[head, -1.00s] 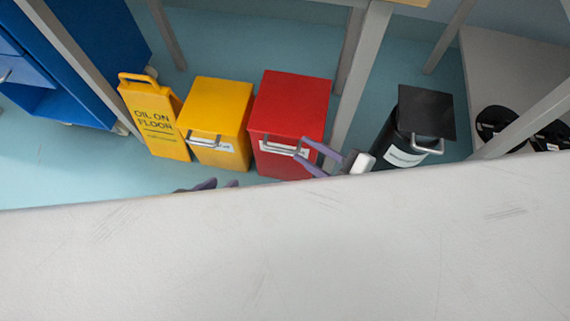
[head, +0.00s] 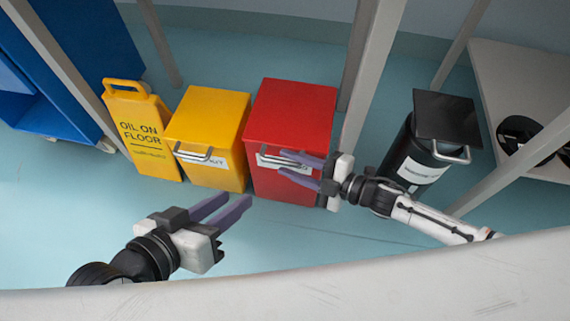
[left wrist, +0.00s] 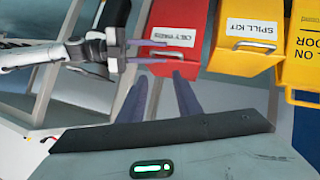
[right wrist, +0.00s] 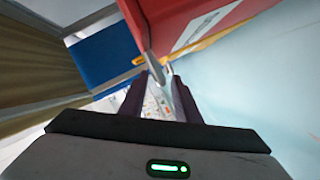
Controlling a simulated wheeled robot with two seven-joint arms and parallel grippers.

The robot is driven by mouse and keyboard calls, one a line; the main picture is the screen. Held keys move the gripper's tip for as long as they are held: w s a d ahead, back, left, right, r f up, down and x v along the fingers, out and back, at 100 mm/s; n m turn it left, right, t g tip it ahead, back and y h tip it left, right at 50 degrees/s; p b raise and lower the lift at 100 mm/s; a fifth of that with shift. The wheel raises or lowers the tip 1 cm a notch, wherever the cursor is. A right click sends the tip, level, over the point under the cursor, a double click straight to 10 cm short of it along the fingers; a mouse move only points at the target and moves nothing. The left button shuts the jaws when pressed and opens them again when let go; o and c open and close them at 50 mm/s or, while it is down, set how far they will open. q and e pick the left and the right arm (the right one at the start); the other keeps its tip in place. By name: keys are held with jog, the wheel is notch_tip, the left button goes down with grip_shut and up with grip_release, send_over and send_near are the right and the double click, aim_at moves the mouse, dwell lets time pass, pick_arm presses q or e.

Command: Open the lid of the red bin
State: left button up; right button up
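The red bin (head: 292,112) stands on the floor in the middle of the head view, its lid down. A grey bar handle (head: 263,157) and a white label are on its front. It also shows upside down in the left wrist view (left wrist: 182,22). My right gripper (head: 282,162) is open at the bin's front, its fingers overlapping the handle. In the right wrist view the handle (right wrist: 155,70) reaches in between the fingertips; contact is unclear. My left gripper (head: 237,199) is open and empty, in front of the yellow bin and left of the red one.
A yellow bin (head: 208,122) and a yellow floor sign (head: 140,130) stand left of the red bin. A black bin (head: 445,118) stands to the right, past a grey table leg (head: 368,75). A pale surface edge (head: 400,285) crosses the near side.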

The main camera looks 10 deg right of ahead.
pick_arm(q)
jog(key=shift+d+r, duration=0.2)
jog(key=shift+r, duration=0.05)
pick_arm(e)
jog(key=shift+x, duration=1)
pick_arm(q)
jog(key=shift+h, duration=0.3)
pick_arm(e)
jog(key=shift+d, duration=0.1)
jog(key=shift+c, duration=0.5)
grip_shut()
pick_arm(q)
jog(key=shift+r, duration=0.1)
